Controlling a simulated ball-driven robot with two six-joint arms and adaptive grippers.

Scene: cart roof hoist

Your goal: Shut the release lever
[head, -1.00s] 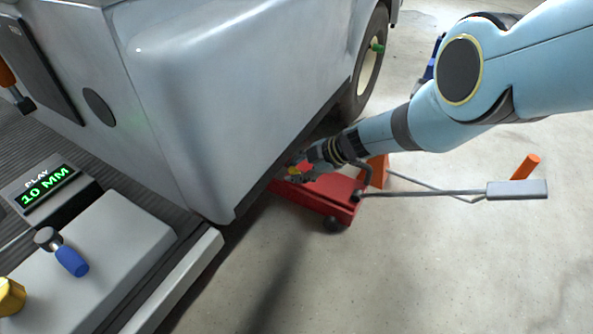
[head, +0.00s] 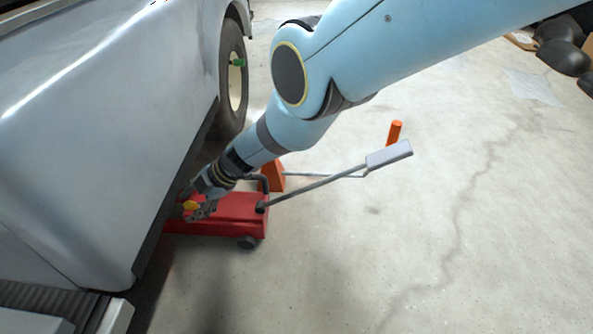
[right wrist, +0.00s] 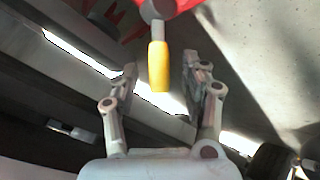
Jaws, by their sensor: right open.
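The release lever, with a yellow grip (head: 190,205), is on the red hoist jack (head: 236,212), low beside the cart's grey body (head: 90,130). My right gripper (head: 197,206) is at the lever and partly covers it in the head view. In the right wrist view the yellow grip (right wrist: 158,66) points down from a grey stem between the two fingers of my right gripper (right wrist: 161,65). The fingers are open, with a gap on each side of the grip. My left gripper is not in view.
A long bar with a grey pad (head: 389,154) sticks out right from the jack. An orange post (head: 394,133) stands behind the pad. The cart's wheel (head: 234,80) is beyond the jack. Bare concrete floor (head: 330,250) lies open at the right.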

